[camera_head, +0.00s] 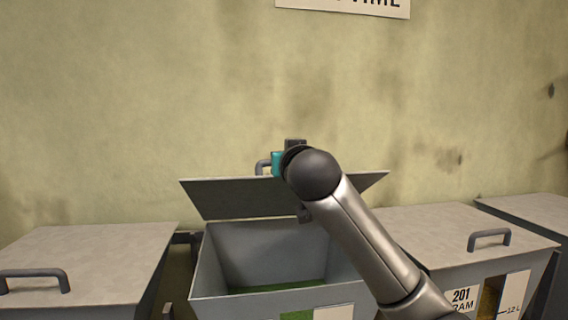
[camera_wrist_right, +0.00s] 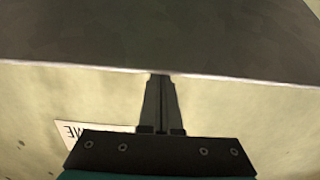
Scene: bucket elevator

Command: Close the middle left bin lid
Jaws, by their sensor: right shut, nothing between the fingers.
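The open bin (camera_head: 211,262) stands in the middle of the head view, with green contents low inside. Its grey lid (camera_head: 228,200) is raised and tilted at the back, with part of its handle (camera_head: 262,167) showing above the lid's top edge. My right arm crosses in front of the bin and lid, and its wrist hides most of the right gripper near the lid's top edge. In the right wrist view the right gripper (camera_wrist_right: 161,82) is shut and empty, its tips at the edge of a grey panel (camera_wrist_right: 160,35), apparently the lid. I cannot tell whether they touch.
Closed bins stand on both sides: one at the left (camera_head: 95,250), one at the right (camera_head: 425,228) labelled 201, and another at the far right (camera_head: 535,212). A stained wall (camera_head: 150,100) with a sign (camera_head: 345,5) rises behind.

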